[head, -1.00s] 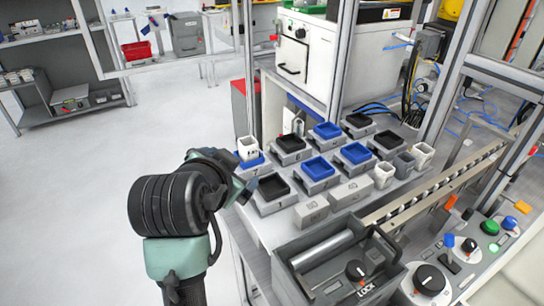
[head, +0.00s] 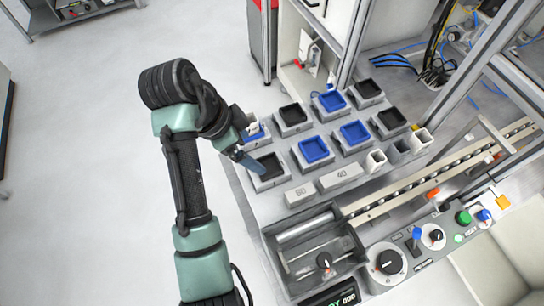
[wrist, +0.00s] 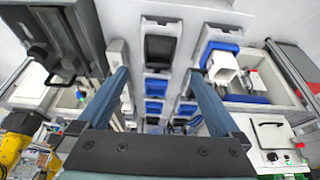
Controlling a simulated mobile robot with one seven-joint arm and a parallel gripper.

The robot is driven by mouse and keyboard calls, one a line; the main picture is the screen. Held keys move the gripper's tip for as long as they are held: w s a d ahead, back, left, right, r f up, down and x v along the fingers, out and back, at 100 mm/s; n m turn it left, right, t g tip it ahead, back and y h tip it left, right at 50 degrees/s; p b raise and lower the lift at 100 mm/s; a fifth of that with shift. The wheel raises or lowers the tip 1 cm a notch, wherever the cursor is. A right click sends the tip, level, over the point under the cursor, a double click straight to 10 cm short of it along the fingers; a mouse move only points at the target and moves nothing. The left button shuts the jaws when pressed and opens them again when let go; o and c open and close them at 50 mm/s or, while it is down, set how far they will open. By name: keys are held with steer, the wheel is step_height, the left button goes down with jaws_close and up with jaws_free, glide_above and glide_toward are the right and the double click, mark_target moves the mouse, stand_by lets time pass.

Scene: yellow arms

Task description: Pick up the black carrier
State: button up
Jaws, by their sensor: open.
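Several black carriers sit in grey holders on the bench, mixed with blue ones. The front-left black carrier (head: 268,168) is a shallow square tray in its holder. My gripper (head: 250,162) is just above its left side in the head view, with one blue finger visible. In the wrist view a black carrier (wrist: 160,47) lies beyond and between the tips of my open gripper (wrist: 158,78), and nothing is held. Other black carriers stand at the back left (head: 293,115), back right (head: 368,90) and right (head: 391,120).
Blue carriers (head: 314,150) fill neighbouring holders. A blue carrier with a white cup (wrist: 222,68) is close beside my right finger in the wrist view. Grey blocks (head: 340,176) and a grey bin (head: 315,245) stand in front. A metal post (head: 270,40) rises behind. Open floor lies left.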

steer(key=b, duration=0.4)
glide_above(270, 167)
steer(key=s+a, duration=0.1)
steer(key=a, duration=0.1)
step_height(270, 167, down, 6)
steer(key=shift+a+r, duration=0.1)
steer(key=shift+r, duration=0.15)
steer(key=shift+d+f+b, duration=0.2)
steer(key=shift+f+b, duration=0.45)
steer(key=shift+b, duration=0.1)
steer(key=shift+x, duration=2.15)
steer(key=c, duration=1.4)
steer(key=shift+r, duration=0.1)
steer(key=shift+c, duration=0.2)
